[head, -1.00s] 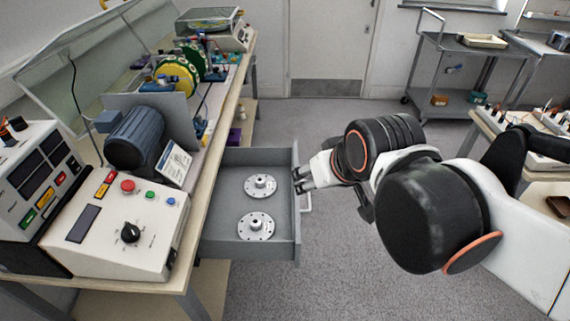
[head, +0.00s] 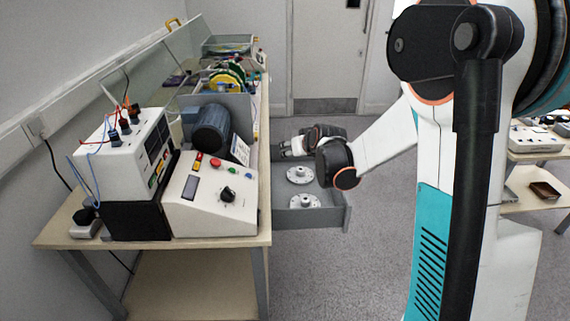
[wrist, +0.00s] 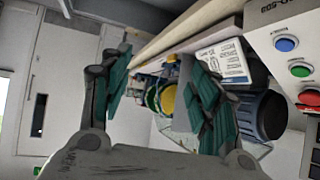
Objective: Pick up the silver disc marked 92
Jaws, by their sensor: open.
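Two silver discs with raised hubs lie in an open grey drawer (head: 335,215). One disc (head: 300,174) is farther back and the other disc (head: 305,201) is nearer the front. No number is legible on either, so I cannot tell which is marked 92. My gripper (head: 284,149) is at the far end of the drawer, beyond the farther disc. In the wrist view my gripper (wrist: 160,75) has its two green-padded fingers spread apart with nothing between them. Neither disc shows in the wrist view.
The bench left of the drawer carries a control box (head: 205,200), a motor (head: 211,130) and a meter unit (head: 128,150). The control box also shows close at the right in the wrist view (wrist: 290,20). Floor right of the drawer is clear. A door stands behind.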

